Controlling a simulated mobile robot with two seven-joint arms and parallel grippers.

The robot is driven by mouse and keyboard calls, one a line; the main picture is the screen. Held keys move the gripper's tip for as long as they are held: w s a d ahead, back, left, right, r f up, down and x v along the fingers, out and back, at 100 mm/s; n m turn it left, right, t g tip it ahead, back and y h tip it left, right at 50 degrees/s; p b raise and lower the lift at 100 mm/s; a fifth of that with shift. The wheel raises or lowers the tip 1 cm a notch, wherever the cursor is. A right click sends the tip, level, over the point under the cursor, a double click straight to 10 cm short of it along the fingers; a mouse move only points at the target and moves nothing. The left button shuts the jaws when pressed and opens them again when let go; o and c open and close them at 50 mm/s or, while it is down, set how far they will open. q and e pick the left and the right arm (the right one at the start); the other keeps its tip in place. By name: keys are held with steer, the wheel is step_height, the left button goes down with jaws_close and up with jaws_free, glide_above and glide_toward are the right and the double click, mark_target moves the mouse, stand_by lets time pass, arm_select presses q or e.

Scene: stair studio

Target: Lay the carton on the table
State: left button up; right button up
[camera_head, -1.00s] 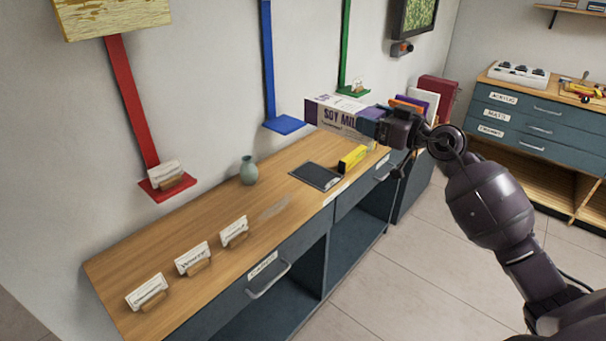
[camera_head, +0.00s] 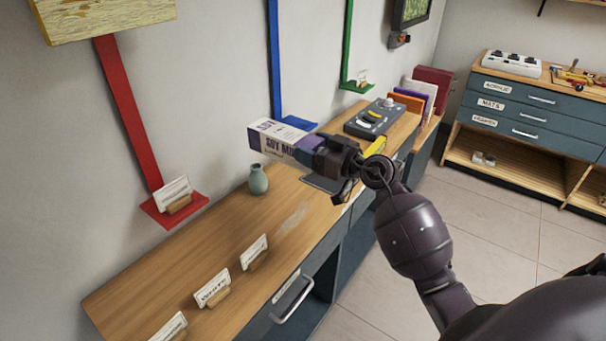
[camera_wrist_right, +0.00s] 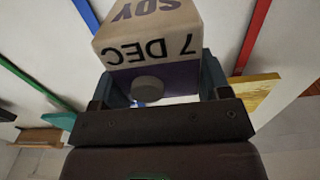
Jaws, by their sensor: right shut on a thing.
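The carton (camera_head: 277,138) is a white and purple soy milk box. My right gripper (camera_head: 312,154) is shut on it and holds it lying sideways in the air above the far half of the wooden table (camera_head: 190,252). In the right wrist view the carton (camera_wrist_right: 150,32) sits between the two fingers of my right gripper (camera_wrist_right: 165,88), with "7 DEC" and a round cap facing the camera. My left gripper is not in view.
A green vase (camera_head: 258,180) stands near the carton. Several card holders (camera_head: 212,290) line the table's near part. A dark tray (camera_head: 326,183), partly hidden by my gripper, and a control box (camera_head: 375,118) lie farther back. Bare wood lies between vase and cards.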

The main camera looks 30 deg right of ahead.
steer(key=shift+w+a, duration=0.1)
steer(key=shift+w, duration=0.1)
steer(key=shift+f, duration=0.25)
step_height(320, 180, down, 5)
steer(key=b, duration=0.2)
steer(key=shift+b, duration=0.35)
step_height(320, 180, down, 10)
steer(key=b, duration=0.6)
steer(key=shift+f, duration=0.15)
step_height(320, 180, down, 4)
steer(key=b, duration=0.2)
steer(key=shift+f+b, duration=0.15)
steer(key=shift+b, duration=0.15)
steer(key=shift+r, duration=0.25)
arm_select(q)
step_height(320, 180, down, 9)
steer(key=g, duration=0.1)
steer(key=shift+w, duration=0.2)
